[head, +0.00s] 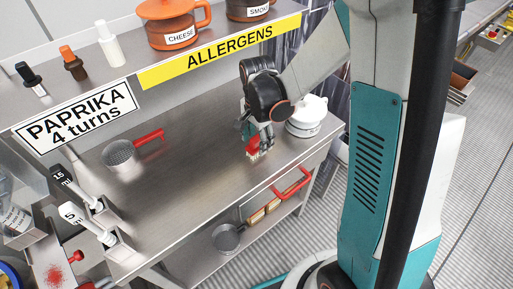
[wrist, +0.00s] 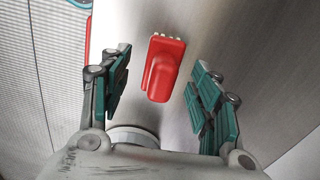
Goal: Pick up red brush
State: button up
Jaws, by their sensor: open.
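The red brush (wrist: 163,70) lies on the steel table, between and just ahead of my open fingers in the wrist view. It has a raised red handle, and pale bristle tips show along its far edge. My gripper (wrist: 160,95) is open, with one teal-padded finger on each side of the brush and visible gaps to both. In the head view my gripper (head: 258,146) points down over the table's right part. The brush (head: 253,155) is mostly hidden there behind my fingers, with only some red and pale parts showing.
A white lidded pot (head: 306,118) stands close to the right of my gripper. A strainer with a red handle (head: 120,154) lies on the left of the steel table (head: 190,180). A shelf with jars and an ALLERGENS label (head: 220,52) runs above. The table's middle is clear.

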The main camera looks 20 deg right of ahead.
aim_at(257, 145)
notch_tip(257, 145, down, 4)
jog(key=shift+w+b, duration=0.1)
jog(key=shift+b, duration=0.55)
jog(key=shift+r, duration=0.1)
jog(key=shift+c, duration=0.6)
jog(key=c, duration=1.1)
jog(key=shift+r, duration=0.1)
notch_tip(257, 145, up, 20)
jog(key=p, duration=0.6)
